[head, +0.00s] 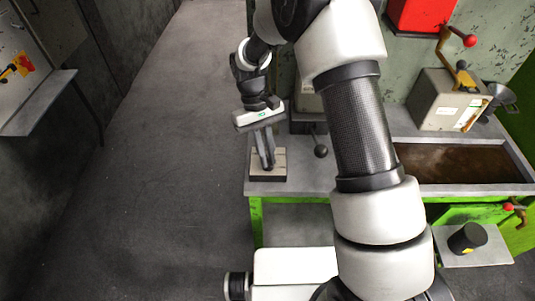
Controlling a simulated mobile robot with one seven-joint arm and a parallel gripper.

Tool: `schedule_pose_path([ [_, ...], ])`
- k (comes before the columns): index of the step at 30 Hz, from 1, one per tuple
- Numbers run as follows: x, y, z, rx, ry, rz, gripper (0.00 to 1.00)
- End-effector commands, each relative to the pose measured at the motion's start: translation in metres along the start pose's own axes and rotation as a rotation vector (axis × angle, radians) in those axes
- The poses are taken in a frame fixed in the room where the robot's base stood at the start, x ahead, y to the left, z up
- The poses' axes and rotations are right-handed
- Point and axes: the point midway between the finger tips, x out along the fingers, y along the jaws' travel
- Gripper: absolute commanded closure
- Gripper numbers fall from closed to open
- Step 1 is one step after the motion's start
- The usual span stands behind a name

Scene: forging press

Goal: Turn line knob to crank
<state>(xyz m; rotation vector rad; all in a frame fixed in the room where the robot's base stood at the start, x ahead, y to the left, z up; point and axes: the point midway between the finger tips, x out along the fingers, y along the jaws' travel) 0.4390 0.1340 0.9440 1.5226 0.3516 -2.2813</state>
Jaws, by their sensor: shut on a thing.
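My gripper (268,167) points down at the left end of the grey bench, over a small box with a pale top plate (281,160). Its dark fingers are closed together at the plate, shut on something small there. I take this to be the line knob, but the fingers hide it, so its pointer and any position marks cannot be read. Part of the pale plate shows around the fingertips. No label reading "crank" can be made out on it.
A black ball-ended lever (320,151) stands right of the gripper. My arm crosses the middle. A tank of brown liquid (460,164) is at right, with a grey box (447,101) and yellow crank handle (457,69) behind it. Open floor (150,180) lies left.

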Motion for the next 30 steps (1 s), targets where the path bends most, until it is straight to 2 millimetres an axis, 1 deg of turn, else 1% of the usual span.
schedule_pose_path([
  [6,-0.0013,-0.0014,-0.0004,-0.145,0.003,0.061,1.00],
  [12,-0.0013,-0.0020,-0.0004,-0.233,0.003,0.098,1.00],
  [19,-0.0011,-0.0022,-0.0004,-0.281,0.004,0.118,1.00],
  [30,-0.0010,-0.0021,-0.0004,-0.291,0.004,0.122,1.00],
])
